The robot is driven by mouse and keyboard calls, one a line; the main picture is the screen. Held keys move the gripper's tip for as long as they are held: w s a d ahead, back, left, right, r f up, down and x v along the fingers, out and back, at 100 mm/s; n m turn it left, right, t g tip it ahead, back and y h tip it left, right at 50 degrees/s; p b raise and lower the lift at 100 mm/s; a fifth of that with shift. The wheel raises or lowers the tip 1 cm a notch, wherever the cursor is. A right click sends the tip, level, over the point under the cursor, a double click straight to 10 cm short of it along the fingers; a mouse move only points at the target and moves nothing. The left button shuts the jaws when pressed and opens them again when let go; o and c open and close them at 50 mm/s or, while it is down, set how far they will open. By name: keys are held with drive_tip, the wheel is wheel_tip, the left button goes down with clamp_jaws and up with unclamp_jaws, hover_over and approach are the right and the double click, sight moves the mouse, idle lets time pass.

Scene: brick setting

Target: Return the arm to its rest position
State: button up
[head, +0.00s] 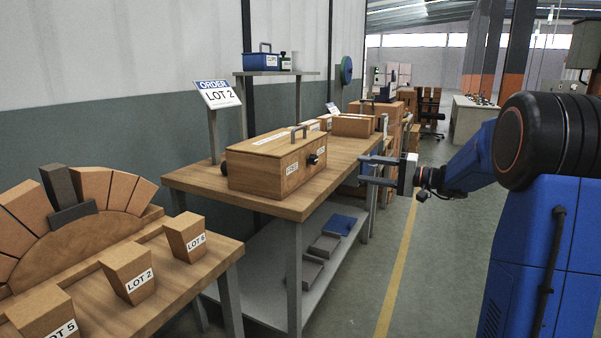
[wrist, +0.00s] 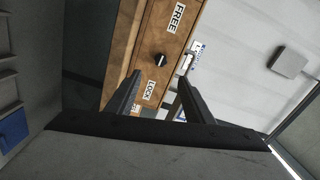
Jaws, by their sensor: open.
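My arm is blue and reaches in from the right of the head view. My gripper (head: 364,171) is open and empty, with its two fingers pointing left towards the wooden box (head: 255,172). It hangs beside the right edge of the workbench (head: 212,187), apart from the box. In the wrist view the open fingers (wrist: 160,88) frame the box front, which has a black knob (wrist: 160,60) between a FREE label (wrist: 174,17) and a LOCK label (wrist: 150,90). The box lid looks closed, and a handle (head: 299,130) stands on it.
An ORDER LOT 2 sign (head: 217,94) stands behind the bench. A front-left table (head: 205,258) holds wedge blocks with LOT labels (head: 185,237) and a brick arch (head: 95,190). Flat items lie on the lower shelf (head: 262,268). The floor (head: 425,270) right of the bench is clear.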

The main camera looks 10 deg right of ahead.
drive_tip(key=s+a+f+n+g+h, duration=0.1)
drive_tip(key=s+a+f+g+h, duration=0.1)
drive_tip(key=s+a, duration=0.45)
drive_tip(key=s+a+f+n+g+h, duration=0.1)
drive_tip(key=s+a+f+g, duration=0.15)
drive_tip(key=s, duration=0.65)
drive_tip(key=s+a+f+n+g+h, duration=0.1)
drive_tip(key=s+a+f+g+h, duration=0.15)
drive_tip(key=s+a, duration=0.45)
drive_tip(key=s+d+f+h, duration=0.3)
drive_tip(key=s, duration=0.4)
drive_tip(key=s+d+f+n+t+h, duration=0.1)
drive_tip(key=s+d+f+h, duration=0.2)
drive_tip(key=s, duration=0.5)
drive_tip(key=s+d+f+h, duration=0.3)
drive_tip(key=s+f, duration=0.1)
drive_tip(key=s, duration=0.4)
drive_tip(key=shift+s+n, duration=0.2)
drive_tip(key=shift+n, duration=0.2)
drive_tip(key=shift+d, duration=0.1)
